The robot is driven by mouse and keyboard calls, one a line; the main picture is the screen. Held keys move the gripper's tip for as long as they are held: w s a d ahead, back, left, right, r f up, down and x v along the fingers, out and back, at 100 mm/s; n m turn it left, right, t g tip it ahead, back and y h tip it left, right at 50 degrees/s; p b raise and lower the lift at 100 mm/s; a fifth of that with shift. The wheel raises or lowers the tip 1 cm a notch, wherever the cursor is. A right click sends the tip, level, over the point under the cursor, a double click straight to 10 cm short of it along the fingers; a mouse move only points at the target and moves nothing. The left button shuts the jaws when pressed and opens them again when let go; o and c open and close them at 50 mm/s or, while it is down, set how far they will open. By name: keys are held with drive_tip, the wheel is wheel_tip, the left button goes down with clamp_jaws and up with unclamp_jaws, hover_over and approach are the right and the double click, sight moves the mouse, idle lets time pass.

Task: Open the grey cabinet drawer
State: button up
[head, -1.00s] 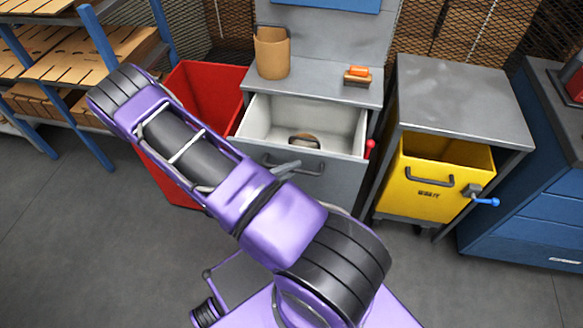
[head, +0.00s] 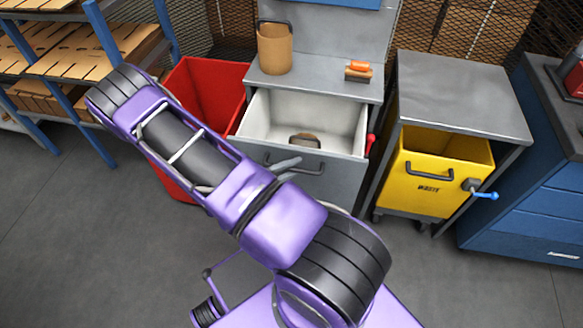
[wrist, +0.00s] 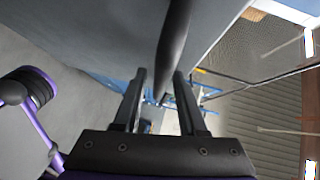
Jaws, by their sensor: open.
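The grey cabinet (head: 322,84) stands at the centre of the head view. Its drawer (head: 300,150) is pulled well out, and its pale inside shows. The drawer's dark bar handle (head: 305,170) is on the grey front and partly hidden by my arm. In the wrist view, the handle (wrist: 174,45) runs as a dark bar down toward the space between my fingers. My gripper (wrist: 163,88) is open, with its two fingers apart on either side of the bar's lower end. I cannot tell whether either finger touches it. In the head view the gripper is mostly hidden behind my arm.
A brown object (head: 305,138) with a dark handle lies in the drawer. A brown bucket (head: 275,50) and an orange-topped brush (head: 358,70) sit on the cabinet. A red bin (head: 205,95) stands left, a yellow waste bin (head: 430,175) right. Floor at lower left is clear.

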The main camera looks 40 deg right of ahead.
idle(0.3)
drive_tip(key=w+a+r, duration=0.1)
drive_tip(key=a+r, duration=0.1)
drive_tip(key=a, duration=1.5)
drive_tip(key=shift+w+r+b, duration=0.2)
drive_tip(key=shift+w+b, duration=0.05)
drive_tip(key=shift+b, duration=0.15)
drive_tip(key=shift+a, duration=0.1)
